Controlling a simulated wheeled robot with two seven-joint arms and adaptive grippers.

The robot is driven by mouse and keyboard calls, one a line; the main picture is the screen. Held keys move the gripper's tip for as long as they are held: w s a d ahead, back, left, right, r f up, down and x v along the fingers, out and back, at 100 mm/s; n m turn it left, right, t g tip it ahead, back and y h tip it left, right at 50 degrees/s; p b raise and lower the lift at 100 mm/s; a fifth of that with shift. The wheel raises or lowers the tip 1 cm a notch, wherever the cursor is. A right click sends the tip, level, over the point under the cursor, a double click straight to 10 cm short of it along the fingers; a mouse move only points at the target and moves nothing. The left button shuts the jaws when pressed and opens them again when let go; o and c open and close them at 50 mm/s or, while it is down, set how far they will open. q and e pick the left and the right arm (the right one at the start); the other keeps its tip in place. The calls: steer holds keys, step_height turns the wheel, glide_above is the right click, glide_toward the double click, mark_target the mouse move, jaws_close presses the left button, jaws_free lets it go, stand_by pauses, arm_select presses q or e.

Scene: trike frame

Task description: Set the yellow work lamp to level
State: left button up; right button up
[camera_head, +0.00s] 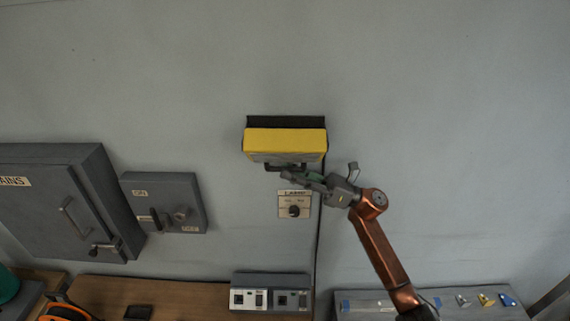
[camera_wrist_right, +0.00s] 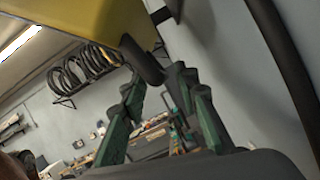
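The yellow work lamp (camera_head: 285,141) is mounted on the wall, with a dark panel behind its top edge. Its dark handle (camera_wrist_right: 142,60) hangs under the housing. In the right wrist view, the yellow housing (camera_wrist_right: 85,22) fills the top left. My right gripper (camera_head: 290,173) reaches in from the lower right, just below the lamp. In the wrist view, its green fingers (camera_wrist_right: 158,92) are apart, with the handle's lower end at or just beyond the gap between their tips. I cannot tell whether they touch it. The lamp's exact tilt is hard to judge. My left gripper is out of view.
A switch plate with a dark knob (camera_head: 294,205) is on the wall just below the lamp, close to my right gripper. A dark cable (camera_head: 318,240) runs down the wall. Grey boxes (camera_head: 60,200) are at left. A wooden bench (camera_head: 180,295) is below. Wall above is clear.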

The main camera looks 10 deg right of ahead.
steer(key=shift+p+x, duration=0.4)
steer(key=shift+x, duration=0.75)
steer(key=shift+a, duration=0.1)
steer(key=shift+c, duration=0.6)
jaws_close()
steer(key=shift+w, duration=0.1)
